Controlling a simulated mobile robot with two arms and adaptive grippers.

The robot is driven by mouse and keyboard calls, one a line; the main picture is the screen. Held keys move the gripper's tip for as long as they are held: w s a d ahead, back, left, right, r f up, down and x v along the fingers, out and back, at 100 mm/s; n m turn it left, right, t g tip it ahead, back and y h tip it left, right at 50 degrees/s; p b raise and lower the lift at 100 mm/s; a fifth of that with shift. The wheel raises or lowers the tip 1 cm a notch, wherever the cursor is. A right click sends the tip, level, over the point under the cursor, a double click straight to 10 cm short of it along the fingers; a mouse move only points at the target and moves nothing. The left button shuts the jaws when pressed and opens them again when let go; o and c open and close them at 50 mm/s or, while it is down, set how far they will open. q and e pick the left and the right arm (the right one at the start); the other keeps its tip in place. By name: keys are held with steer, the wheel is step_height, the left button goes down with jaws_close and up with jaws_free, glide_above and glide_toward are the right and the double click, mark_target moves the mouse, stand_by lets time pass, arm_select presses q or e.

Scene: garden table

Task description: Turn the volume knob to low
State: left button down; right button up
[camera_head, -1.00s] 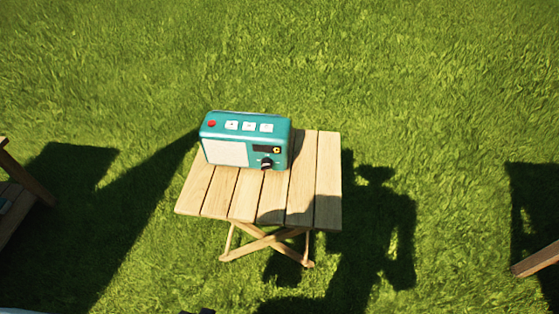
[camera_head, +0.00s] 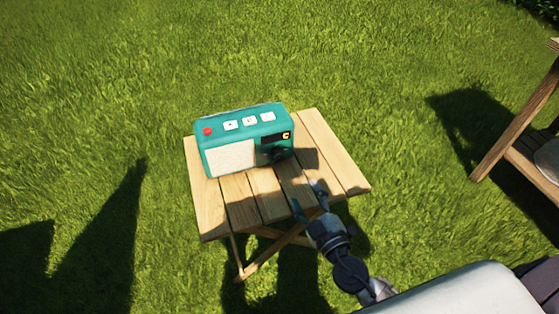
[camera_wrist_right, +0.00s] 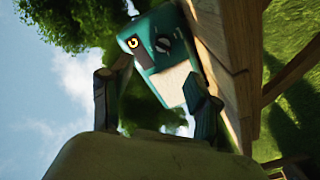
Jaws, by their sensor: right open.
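A teal radio (camera_head: 215,135) stands upright on a small slatted wooden table (camera_head: 210,205). Its dark volume knob (camera_head: 280,154) is at the lower right of its front, in shadow, under a small dark display (camera_head: 272,138) with an orange mark. My right gripper (camera_head: 309,198) is open and empty at the table's front edge, apart from the radio and in front of the knob's side. In the right wrist view the radio (camera_wrist_right: 172,84) appears turned sideways beyond the open fingers, with the knob (camera_wrist_right: 163,46) visible. The knob's exact setting is too small to read. My left gripper is out of view.
The radio's top has a red button (camera_head: 208,131) and white buttons (camera_head: 250,121). The table's right side (camera_head: 335,165) is bare. Another wooden piece of furniture (camera_head: 512,125) stands at the right edge. Open grass (camera_head: 100,100) surrounds the table.

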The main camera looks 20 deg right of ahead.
steer(key=shift+w+a+y, duration=0.2)
steer(key=shift+w+y, duration=0.2)
steer(key=shift+w, duration=0.1)
steer(key=p, duration=0.2)
glide_toward(280, 159)
steer(key=shift+w+a+r, duration=0.15)
steer(key=shift+w+r, duration=0.05)
steer(key=shift+w, duration=0.8)
steer(key=w, duration=0.4)
steer(key=w+a, duration=0.1)
steer(key=w, duration=0.2)
steer(key=shift+f, duration=0.2)
steer(key=shift+w, duration=0.45)
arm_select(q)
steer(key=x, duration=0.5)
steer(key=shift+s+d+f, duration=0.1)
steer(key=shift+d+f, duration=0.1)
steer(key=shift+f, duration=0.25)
arm_select(e)
steer(key=c, duration=1.1)
steer(key=shift+c, duration=0.2)
